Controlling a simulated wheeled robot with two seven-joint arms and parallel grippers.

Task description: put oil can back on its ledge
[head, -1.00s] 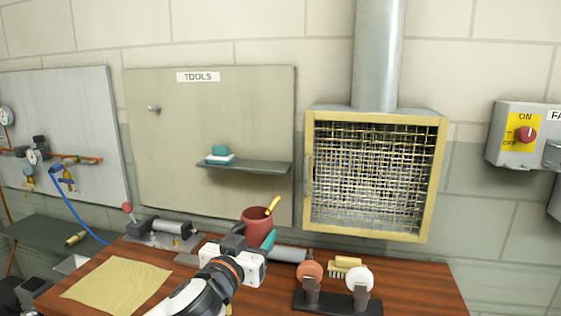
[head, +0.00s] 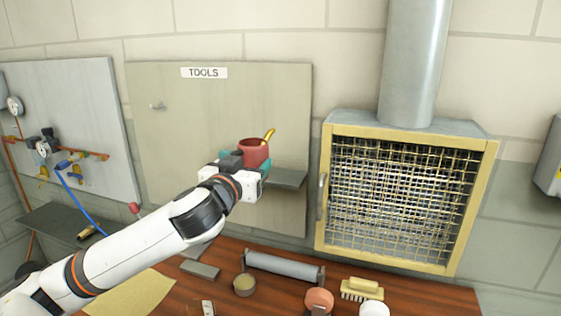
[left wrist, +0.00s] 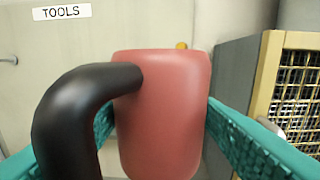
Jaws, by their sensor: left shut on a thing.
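The oil can (head: 253,151) is a red cup-shaped can with a yellow spout and a black handle. It is upright in my left gripper (head: 250,165), in front of the tool board and level with or just above the ledge. In the left wrist view the oil can (left wrist: 165,115) sits between the teal fingers, with its black handle toward the camera. The ledge (head: 287,178) is a dark grey shelf on the board marked TOOLS; its left part is hidden behind my gripper and the can. I cannot tell whether the can touches the ledge. My right gripper is not in view.
A yellow-framed mesh cabinet (head: 408,200) stands close to the right of the ledge. Below, the wooden table (head: 225,285) carries a grey roller (head: 284,267), a round tin (head: 244,285), a brush (head: 362,289) and a yellow cloth (head: 135,297).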

